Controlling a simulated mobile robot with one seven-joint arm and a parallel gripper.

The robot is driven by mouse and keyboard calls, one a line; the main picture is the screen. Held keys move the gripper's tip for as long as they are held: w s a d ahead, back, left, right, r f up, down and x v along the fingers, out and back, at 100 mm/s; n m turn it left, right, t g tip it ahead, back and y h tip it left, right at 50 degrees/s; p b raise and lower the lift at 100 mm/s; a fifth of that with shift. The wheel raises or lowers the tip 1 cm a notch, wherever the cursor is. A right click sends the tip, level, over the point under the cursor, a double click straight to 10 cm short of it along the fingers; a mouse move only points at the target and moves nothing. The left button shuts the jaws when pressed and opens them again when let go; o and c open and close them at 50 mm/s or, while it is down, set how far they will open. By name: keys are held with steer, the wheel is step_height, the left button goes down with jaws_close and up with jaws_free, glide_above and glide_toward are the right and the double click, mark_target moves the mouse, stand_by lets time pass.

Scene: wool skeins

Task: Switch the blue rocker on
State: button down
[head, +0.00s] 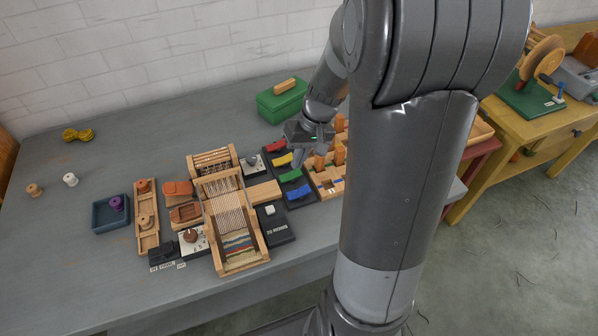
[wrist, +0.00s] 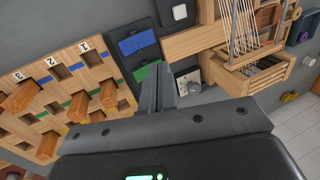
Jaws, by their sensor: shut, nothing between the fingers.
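The blue rocker (head: 298,193) is the nearest of a row of coloured rockers on a dark panel (head: 303,202). It also shows in the wrist view (wrist: 138,41), beyond my fingertips. Its on or off tilt is too small to tell. The green rocker (head: 290,176) lies beside it and is partly hidden by my fingers in the wrist view (wrist: 148,72). My gripper (head: 298,158) is shut and empty, above the far part of the panel near the yellow rocker (head: 283,160). In the wrist view its fingers (wrist: 160,76) are together and appear apart from the blue rocker.
A red rocker (head: 276,146) is at the panel's far end. A wooden board with upright orange blocks (wrist: 60,100) stands beside the panel. A wooden loom (head: 228,210) and a black box with a white button (head: 275,224) are on the other side. A green box (head: 282,102) stands behind.

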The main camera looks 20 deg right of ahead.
steer(key=shift+r, duration=1.75)
steer(key=s+a+r+t+h, duration=0.1)
steer(key=s+a+r+t, duration=0.1)
steer(key=s+r, duration=0.4)
steer(key=s+a+r+t+h, duration=0.2)
steer(key=s+a+r+t, duration=0.1)
steer(key=s+r, duration=0.4)
steer(key=shift+s+r+t+h, duration=0.15)
steer(key=shift+s+t+h, duration=0.15)
steer(key=shift+s, duration=0.6)
